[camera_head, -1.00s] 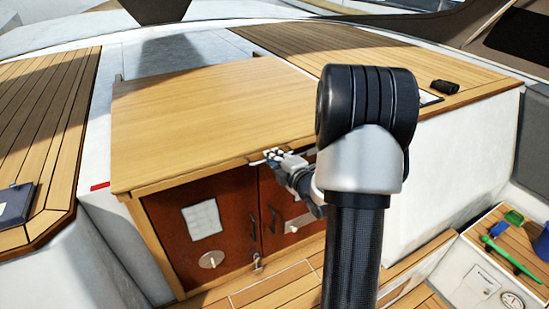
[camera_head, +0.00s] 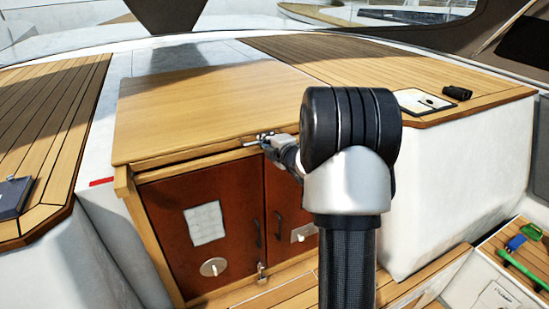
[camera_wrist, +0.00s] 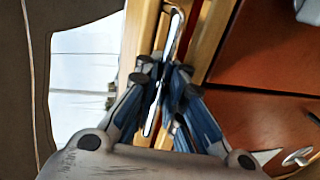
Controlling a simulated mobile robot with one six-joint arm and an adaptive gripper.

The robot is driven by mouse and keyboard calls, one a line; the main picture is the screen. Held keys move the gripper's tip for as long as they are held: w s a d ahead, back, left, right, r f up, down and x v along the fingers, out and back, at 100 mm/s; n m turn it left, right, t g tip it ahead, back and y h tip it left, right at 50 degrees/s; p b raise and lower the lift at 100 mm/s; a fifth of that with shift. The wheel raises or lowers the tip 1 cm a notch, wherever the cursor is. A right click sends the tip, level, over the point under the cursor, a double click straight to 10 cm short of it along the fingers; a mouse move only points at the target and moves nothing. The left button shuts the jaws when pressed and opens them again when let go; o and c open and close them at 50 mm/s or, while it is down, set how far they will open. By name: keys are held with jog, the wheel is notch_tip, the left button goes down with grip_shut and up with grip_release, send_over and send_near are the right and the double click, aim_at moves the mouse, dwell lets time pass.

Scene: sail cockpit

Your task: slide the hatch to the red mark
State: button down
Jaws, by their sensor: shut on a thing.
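The hatch (camera_head: 205,105) is a flat light-wood board over the companionway. Its front edge sits slightly back from the front frame, and a thin dark gap shows below it. The red mark (camera_head: 101,182) is a short stripe on the white surface left of the hatch, a little nearer to me than its front left corner. My gripper (camera_head: 266,141) is at the hatch's front edge, right of its middle. In the wrist view its fingers (camera_wrist: 163,85) are closed around a thin metal handle (camera_wrist: 174,35) by the wooden edge. My arm hides the hatch's front right corner.
Red-brown doors (camera_head: 222,225) with a padlock (camera_head: 262,272) stand below the hatch. Slatted wood decks flank it, with a dark blue book (camera_head: 14,198) on the left and a black object (camera_head: 457,92) on the right. Green and blue items (camera_head: 518,243) lie at lower right.

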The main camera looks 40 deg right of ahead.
jog(key=shift+w+d, duration=0.15)
jog(key=shift+w, duration=0.3)
jog(key=c, duration=1.7)
grip_release()
jog(key=shift+s, duration=0.1)
jog(key=shift+s, duration=0.15)
